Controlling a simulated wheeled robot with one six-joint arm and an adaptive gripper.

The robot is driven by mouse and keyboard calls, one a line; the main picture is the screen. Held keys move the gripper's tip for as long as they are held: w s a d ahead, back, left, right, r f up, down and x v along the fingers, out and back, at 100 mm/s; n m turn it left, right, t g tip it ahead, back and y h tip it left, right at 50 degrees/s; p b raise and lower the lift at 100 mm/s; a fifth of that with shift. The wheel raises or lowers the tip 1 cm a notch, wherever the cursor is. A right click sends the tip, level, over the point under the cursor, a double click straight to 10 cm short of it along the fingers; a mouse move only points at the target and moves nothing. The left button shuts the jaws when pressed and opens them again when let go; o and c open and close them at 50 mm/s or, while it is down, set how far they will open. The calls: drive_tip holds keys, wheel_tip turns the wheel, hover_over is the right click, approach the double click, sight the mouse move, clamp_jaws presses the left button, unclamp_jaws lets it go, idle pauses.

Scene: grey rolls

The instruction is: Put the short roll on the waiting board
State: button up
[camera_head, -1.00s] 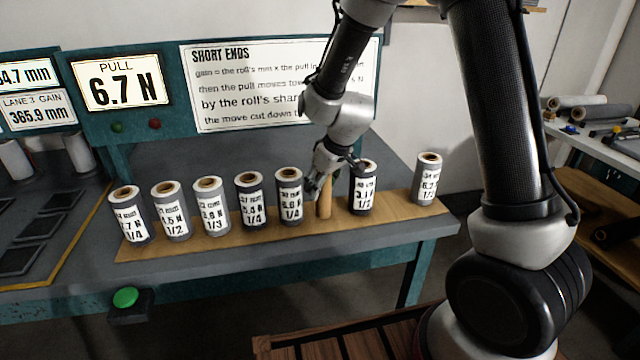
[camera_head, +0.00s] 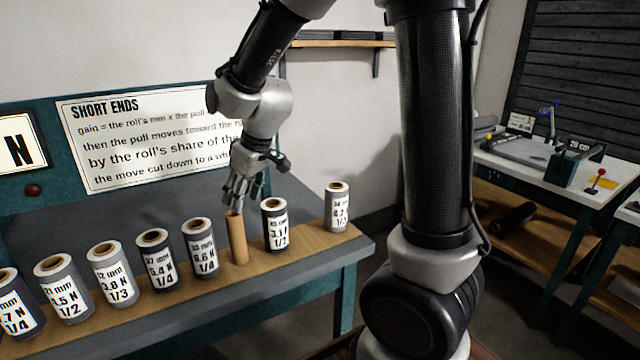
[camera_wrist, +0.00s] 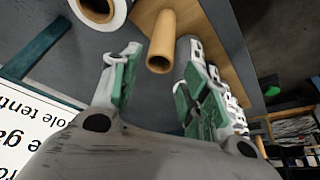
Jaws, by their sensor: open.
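Several grey labelled rolls stand upright in a row on a tan wooden board (camera_head: 186,293), among them the 6.6 N 1/4 roll (camera_head: 201,248), the 3.1 N 1/2 roll (camera_head: 275,225) and the 6.2 N roll (camera_head: 337,208). A thin bare brown tube (camera_head: 238,240) stands between the first two; it also shows in the wrist view (camera_wrist: 161,44). I cannot tell which one the task calls short. My gripper (camera_head: 240,196) is open and empty, with its fingertips close to the tube's top. In the wrist view the tube's end shows between the green-padded fingers.
A SHORT ENDS sign (camera_head: 140,140) stands behind the rolls on the grey bench (camera_head: 60,235). A white side table (camera_head: 560,170) with tools is at the right, with a dark roll (camera_head: 514,219) below it. The board's right end beyond the 6.2 N roll is bare.

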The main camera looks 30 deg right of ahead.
drive_tip(key=s+d+r+m+h, duration=0.1)
drive_tip(key=s+d+r+m, duration=0.2)
drive_tip(key=s+d+r, duration=0.2)
drive_tip(key=s+d+r+m+h, duration=0.1)
drive_tip(key=s+d+r+m, duration=0.2)
drive_tip(key=s+d, duration=0.9)
drive_tip(key=s+r, duration=0.2)
drive_tip(key=s, duration=0.5)
drive_tip(key=shift+m+t, duration=0.3)
drive_tip(key=shift+d, duration=0.1)
